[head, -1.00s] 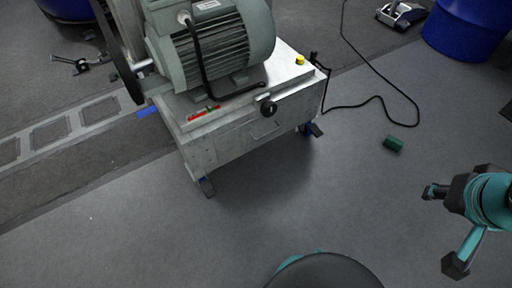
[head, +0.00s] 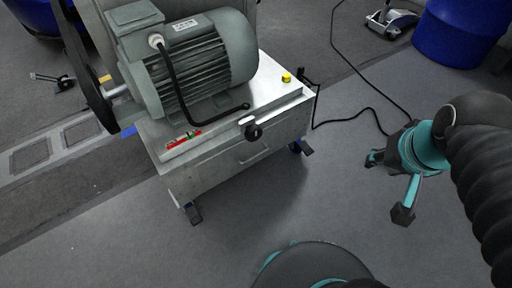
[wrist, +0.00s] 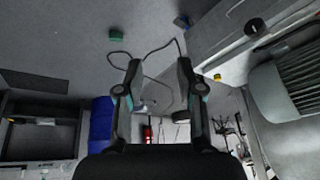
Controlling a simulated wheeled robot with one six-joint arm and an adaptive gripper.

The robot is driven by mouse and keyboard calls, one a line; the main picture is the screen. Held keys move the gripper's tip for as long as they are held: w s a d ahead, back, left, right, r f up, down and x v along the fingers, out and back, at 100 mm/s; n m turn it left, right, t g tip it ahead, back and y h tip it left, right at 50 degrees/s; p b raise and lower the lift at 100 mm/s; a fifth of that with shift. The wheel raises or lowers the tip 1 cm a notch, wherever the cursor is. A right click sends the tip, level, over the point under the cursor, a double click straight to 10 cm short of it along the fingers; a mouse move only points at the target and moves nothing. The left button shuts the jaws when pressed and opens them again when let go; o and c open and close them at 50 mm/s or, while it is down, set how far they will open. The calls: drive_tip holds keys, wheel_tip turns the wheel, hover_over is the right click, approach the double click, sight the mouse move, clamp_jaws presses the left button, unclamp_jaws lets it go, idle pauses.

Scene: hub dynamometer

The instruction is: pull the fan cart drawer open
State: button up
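The fan cart (head: 185,178) is a grey metal box on casters with a big motor (head: 190,65) on top. Its drawer (head: 235,160) is in the front face, with a thin handle (head: 253,154), and looks shut. A dark knob (head: 254,132) sits at the top front edge. My arm's teal and black end is right of the cart in the head view, clear of the handle. In the wrist view my gripper (wrist: 158,66) has its two fingers apart and nothing between them. The cart (wrist: 222,45) is at the upper right there, beside the fingers.
A black cable (head: 350,118) runs on the floor right of the cart. Blue barrels (head: 465,30) stand at the back. A green block (wrist: 116,35) lies on the floor in the wrist view. Floor in front of the cart (head: 120,235) is clear.

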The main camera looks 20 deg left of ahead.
drive_tip(key=w+a+f+m+g+y+b, duration=0.1)
drive_tip(key=w+a+f+m+g+y, duration=0.4)
drive_tip(key=w+a+f+m, duration=0.3)
drive_tip(key=w+a+f+m+g+y+b, duration=0.2)
drive_tip(key=w+a+f+m+g+y, duration=0.35)
drive_tip(key=f+m, duration=0.35)
drive_tip(key=m+t+y+b, duration=0.2)
drive_tip(key=m+t+y, duration=0.2)
drive_tip(key=m+y, duration=0.8)
approach(254, 157)
drive_tip(key=a+r+m+h, duration=0.1)
drive_tip(key=a, duration=0.2)
drive_tip(key=a+r+m+h, duration=0.1)
drive_tip(key=a, duration=0.2)
drive_tip(key=a+r+m+h, duration=0.1)
drive_tip(key=a, duration=0.2)
drive_tip(key=shift+s+r+m, duration=0.15)
drive_tip(key=shift+r+m, duration=0.15)
clamp_jaws()
